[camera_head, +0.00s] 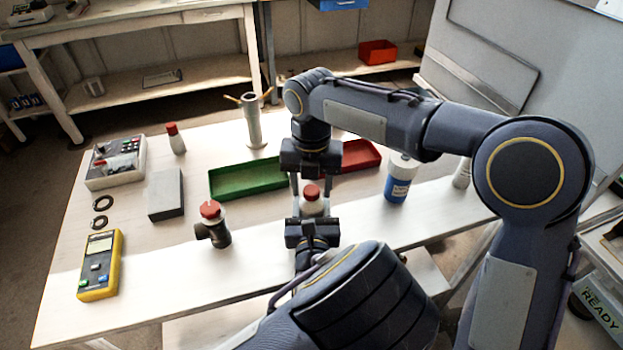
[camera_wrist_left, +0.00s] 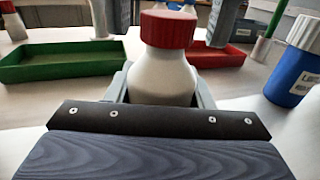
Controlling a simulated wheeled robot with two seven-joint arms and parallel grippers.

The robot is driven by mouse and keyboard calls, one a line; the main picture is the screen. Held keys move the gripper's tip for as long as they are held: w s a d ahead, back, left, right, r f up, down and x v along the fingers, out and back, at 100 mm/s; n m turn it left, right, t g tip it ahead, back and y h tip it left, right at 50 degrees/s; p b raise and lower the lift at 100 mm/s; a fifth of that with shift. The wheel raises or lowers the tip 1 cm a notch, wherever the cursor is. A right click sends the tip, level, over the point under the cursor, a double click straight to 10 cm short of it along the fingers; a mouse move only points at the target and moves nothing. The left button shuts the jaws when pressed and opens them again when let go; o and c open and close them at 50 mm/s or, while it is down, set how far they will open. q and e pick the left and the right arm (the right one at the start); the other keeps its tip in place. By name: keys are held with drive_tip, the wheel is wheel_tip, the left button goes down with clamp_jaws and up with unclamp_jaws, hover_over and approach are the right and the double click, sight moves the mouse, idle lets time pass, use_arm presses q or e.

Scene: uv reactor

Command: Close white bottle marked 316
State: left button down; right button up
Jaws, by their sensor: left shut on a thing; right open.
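A white bottle (camera_head: 312,207) with a red cap (camera_head: 312,191) on top stands upright near the middle of the table; no 316 mark is readable. My left gripper (camera_head: 312,217) is shut on the bottle's body from the near side. The left wrist view shows the bottle (camera_wrist_left: 161,77) between its fingers, under the red cap (camera_wrist_left: 167,29). My right gripper (camera_head: 311,188) points down from above, open. Its fingers lie either side of the cap, apart from it in the wrist view. Whether the cap is fully seated cannot be told.
A green tray (camera_head: 222,192) lies left of the bottle and a red tray (camera_head: 372,160) behind right. A blue-and-white bottle (camera_head: 397,188) stands right.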

drive_tip(key=c, duration=1)
